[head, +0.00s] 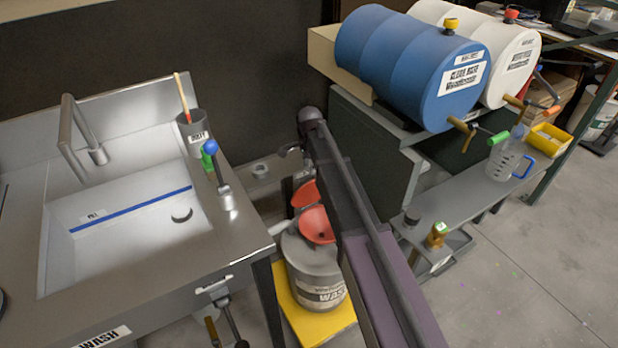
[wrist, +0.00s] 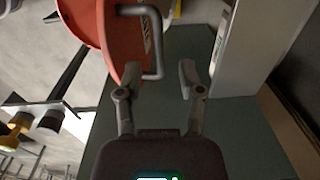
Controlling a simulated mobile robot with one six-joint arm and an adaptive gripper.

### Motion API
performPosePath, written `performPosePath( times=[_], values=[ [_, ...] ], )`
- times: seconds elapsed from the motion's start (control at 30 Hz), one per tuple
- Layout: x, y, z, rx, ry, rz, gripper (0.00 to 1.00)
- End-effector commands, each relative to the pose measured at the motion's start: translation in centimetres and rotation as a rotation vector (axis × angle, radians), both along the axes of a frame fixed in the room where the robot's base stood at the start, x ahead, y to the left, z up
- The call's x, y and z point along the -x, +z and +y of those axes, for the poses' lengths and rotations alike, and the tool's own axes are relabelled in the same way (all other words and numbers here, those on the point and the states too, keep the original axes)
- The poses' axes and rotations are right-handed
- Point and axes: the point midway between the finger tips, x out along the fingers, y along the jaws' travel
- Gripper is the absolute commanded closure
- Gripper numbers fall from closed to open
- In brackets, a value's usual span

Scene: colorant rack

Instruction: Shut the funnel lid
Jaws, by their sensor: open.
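The red funnel (head: 318,226) sits on top of the grey waste drum (head: 312,265). Its red lid (head: 304,194) stands raised behind the funnel bowl, partly hidden by my arm. In the wrist view the red lid (wrist: 122,42) fills the upper left, with a bent grey handle (wrist: 157,45) on its right side. My gripper (wrist: 155,82) is open, and the handle's lower end appears between or just beyond its fingertips. I cannot tell whether a finger touches it. In the head view, my arm hides most of the gripper.
A steel sink bench (head: 130,235) stands at left, and a shelf (head: 465,195) at right, below a blue drum (head: 410,65) and a white drum (head: 510,55). The waste drum stands on a yellow base (head: 300,318) in the narrow gap between them.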

Motion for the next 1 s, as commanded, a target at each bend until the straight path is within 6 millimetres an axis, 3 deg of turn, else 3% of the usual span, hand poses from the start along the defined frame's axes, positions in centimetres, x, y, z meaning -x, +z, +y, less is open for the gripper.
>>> performPosePath(
  times=[0.33, 0.87, 0.9, 1.0],
  values=[
    [-0.1, -2.6, 0.1, 0.000, 0.000, 0.000, 0.51],
    [-0.1, -3.0, 0.1, 0.000, 0.000, 0.000, 0.51],
    [-0.1, -3.0, 0.1, 0.000, 0.000, 0.000, 0.54],
    [-0.1, -3.0, 0.1, 0.000, 0.000, 0.000, 0.83]
  ],
)
